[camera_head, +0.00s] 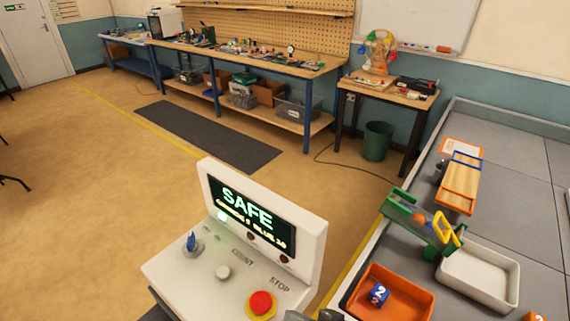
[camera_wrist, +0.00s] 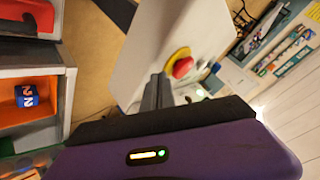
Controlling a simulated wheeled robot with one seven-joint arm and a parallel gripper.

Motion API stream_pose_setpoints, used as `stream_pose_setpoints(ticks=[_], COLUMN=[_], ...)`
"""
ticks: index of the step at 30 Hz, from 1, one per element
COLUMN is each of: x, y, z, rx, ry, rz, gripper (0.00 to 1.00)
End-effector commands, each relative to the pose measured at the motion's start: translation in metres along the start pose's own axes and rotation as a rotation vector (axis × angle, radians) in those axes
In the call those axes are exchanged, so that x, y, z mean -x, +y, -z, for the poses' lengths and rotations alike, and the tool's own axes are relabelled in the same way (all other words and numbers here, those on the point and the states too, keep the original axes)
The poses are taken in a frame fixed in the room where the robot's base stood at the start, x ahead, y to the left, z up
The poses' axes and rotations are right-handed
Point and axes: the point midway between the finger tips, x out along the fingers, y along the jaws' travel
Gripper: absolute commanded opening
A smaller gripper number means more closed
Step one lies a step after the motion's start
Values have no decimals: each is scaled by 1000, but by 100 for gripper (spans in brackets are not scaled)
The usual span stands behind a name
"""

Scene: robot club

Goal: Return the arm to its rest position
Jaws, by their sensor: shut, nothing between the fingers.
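My gripper (camera_wrist: 160,80) shows in the wrist view as two dark grey fingers closed together with nothing between them. In that view the fingers overlap the white control console (camera_wrist: 150,40), close to its red stop button (camera_wrist: 182,67); I cannot tell the gap. In the head view the console (camera_head: 190,280) stands at the front centre. Its screen (camera_head: 250,219) reads SAFE, and its red button (camera_head: 261,304) sits on a yellow ring. Only a small dark piece, possibly of my arm, shows at the bottom edge there; the fingers are not clearly visible.
On the grey table (camera_head: 530,190) at right are an orange tray (camera_head: 410,304) holding a blue number cube (camera_head: 378,293), a white tray (camera_head: 480,276), a green stand (camera_head: 408,216) and a wooden ramp (camera_head: 459,186). Open floor (camera_head: 90,190) lies to the left.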

Motion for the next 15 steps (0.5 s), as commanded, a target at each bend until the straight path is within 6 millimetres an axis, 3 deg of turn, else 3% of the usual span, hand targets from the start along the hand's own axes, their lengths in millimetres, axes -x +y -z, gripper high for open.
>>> stream_pose_setpoints(ticks=[1, 8, 15], x=[2, 33, 91], y=[11, 58, 93], z=[-16, -70, -118], rx=[-13, -31, 14], ry=[20, 175, 324], rz=[-19, -135, -269], gripper=[0, 0, 0])
